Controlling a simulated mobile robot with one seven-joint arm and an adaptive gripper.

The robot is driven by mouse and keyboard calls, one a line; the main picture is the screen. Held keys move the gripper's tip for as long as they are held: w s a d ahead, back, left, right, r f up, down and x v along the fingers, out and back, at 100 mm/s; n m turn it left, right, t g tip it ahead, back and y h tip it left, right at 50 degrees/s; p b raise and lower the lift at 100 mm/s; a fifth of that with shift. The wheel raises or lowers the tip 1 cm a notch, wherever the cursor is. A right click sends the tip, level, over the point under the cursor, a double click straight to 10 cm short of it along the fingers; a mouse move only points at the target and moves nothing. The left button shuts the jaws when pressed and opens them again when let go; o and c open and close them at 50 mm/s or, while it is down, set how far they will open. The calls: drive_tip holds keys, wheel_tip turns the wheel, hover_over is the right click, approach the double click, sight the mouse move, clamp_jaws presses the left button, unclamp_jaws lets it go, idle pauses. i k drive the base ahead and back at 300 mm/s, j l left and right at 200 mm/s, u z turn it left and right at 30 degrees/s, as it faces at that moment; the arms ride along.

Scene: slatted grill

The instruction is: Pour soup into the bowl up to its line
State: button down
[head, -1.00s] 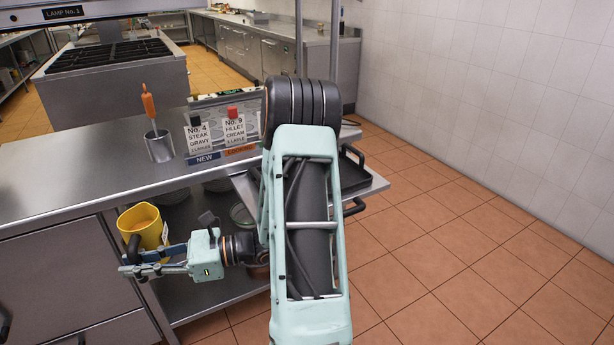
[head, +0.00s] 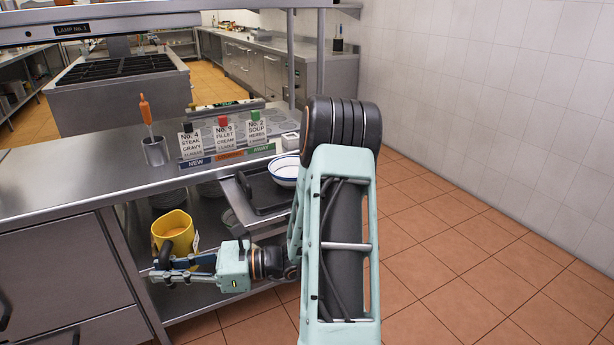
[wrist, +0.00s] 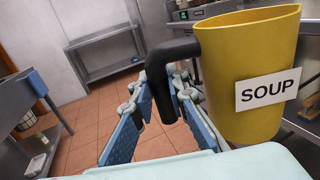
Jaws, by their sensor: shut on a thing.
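A yellow soup jug (head: 172,232) is beside the counter's right end, in front of the lower shelf. It looks nearly upright, with orange-brown soup showing inside. In the wrist view the jug (wrist: 245,75) bears a SOUP label, and its black handle (wrist: 170,55) runs between the fingers. My gripper (head: 168,266) is shut on that handle; its blue fingers also show in the wrist view (wrist: 155,125). A white bowl (head: 284,172) with a blue band near the rim sits to the right, partly behind my arm. The bowl's inside and fill level are too small to tell.
A dark tray (head: 262,198) at the counter's right end lies beside the bowl. Ticket cards (head: 222,136) stand along the counter, the green-clipped one naming soup. A metal cup (head: 155,151) with an orange-handled tool stands left. The tiled floor at right is clear.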

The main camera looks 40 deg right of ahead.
sight(284, 170)
drive_tip(key=z, duration=2.35)
drive_tip(key=j+z, duration=0.15)
drive_tip(key=z, duration=0.45)
drive_tip(key=k+j, duration=0.1)
drive_tip(key=j, duration=0.25)
drive_tip(key=k+j, duration=0.1)
drive_tip(key=j, duration=0.25)
drive_tip(key=k+j, duration=0.1)
drive_tip(key=j, duration=1.15)
drive_tip(key=k, duration=0.05)
